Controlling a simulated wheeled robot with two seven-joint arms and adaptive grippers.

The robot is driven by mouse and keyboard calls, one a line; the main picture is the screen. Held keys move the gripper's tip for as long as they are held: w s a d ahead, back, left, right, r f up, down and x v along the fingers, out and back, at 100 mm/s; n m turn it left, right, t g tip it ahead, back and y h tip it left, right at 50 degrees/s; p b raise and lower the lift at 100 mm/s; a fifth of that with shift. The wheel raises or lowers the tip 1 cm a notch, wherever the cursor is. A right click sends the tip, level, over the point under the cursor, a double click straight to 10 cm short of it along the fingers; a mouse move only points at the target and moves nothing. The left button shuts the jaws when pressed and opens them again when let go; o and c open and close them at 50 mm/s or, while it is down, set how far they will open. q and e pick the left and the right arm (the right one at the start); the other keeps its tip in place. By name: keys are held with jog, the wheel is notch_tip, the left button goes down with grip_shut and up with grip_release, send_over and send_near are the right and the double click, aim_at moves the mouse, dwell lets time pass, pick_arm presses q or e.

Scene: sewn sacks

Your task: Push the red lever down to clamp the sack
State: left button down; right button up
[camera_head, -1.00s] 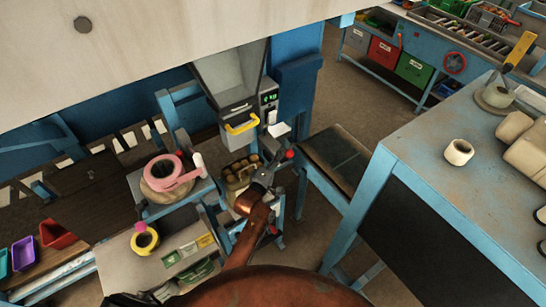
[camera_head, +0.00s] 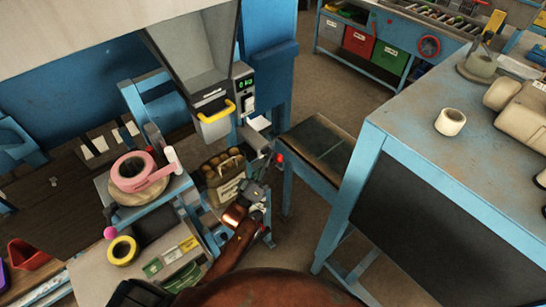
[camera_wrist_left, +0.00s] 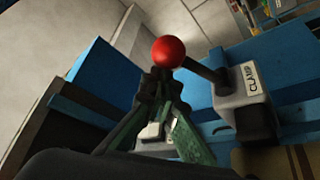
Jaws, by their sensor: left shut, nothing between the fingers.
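The red lever knob (camera_head: 280,158) shows right of the brown sack (camera_head: 226,180), under the filling spout. In the left wrist view the red knob (camera_wrist_left: 169,52) is large, on a dark lever arm that runs to a grey block marked CLAMP (camera_wrist_left: 245,88). The lever arm slants up toward the knob. My left gripper (camera_head: 260,182) is just below and left of the knob in the head view. In the wrist view its fingers (camera_wrist_left: 158,84) are shut and empty, with the knob just beyond their tips. I cannot tell whether they touch. My right gripper is not in view.
A grey hopper with a yellow-handled box (camera_head: 214,120) hangs above the sack. A side stand holds pink tape (camera_head: 131,172) and yellow tape (camera_head: 122,250). A blue-framed table (camera_head: 400,135) stands right, with a white roll (camera_head: 450,122). Floor shows between.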

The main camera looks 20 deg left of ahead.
pick_arm(q)
jog(key=shift+s+d+f+m+h+b, duration=0.1)
jog(key=shift+d+f+m+h+b, duration=0.2)
jog(key=shift+m, duration=0.4)
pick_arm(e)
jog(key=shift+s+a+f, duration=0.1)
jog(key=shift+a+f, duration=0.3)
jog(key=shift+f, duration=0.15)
pick_arm(q)
jog(key=shift+a, duration=0.1)
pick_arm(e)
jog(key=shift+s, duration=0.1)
pick_arm(q)
jog(key=shift+f, duration=0.1)
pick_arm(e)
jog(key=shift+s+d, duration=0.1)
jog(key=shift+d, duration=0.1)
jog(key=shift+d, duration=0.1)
